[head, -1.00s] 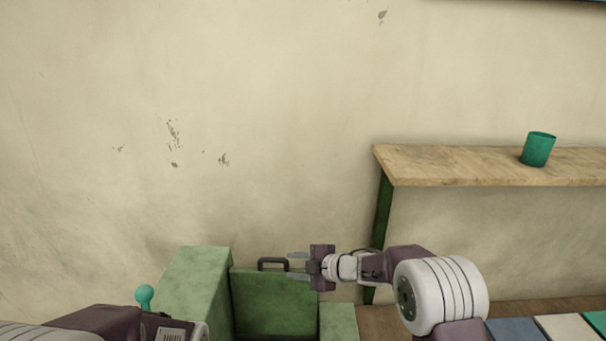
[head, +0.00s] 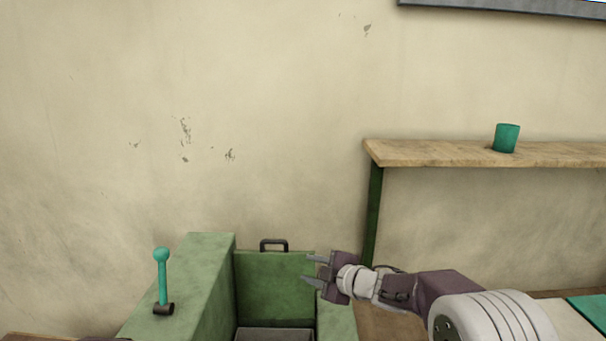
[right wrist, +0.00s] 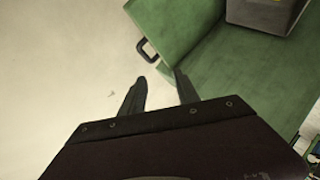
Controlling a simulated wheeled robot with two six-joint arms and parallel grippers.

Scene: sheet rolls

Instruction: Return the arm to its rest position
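My right gripper (head: 316,271) is open and empty. In the head view it is at the lower middle, pointing left, in front of the right side of a green machine (head: 205,270). Its two fingers also show apart in the right wrist view (right wrist: 162,92), with pale wall and the green machine beyond them. My left gripper is not in view; only a small dark part of what may be my left arm shows at the lower left edge.
The green machine has a dark handle (head: 273,244) at its back panel and a teal-knobbed lever (head: 162,280) on its left. A wooden shelf (head: 430,153) with a teal cup (head: 506,138) stands at the right.

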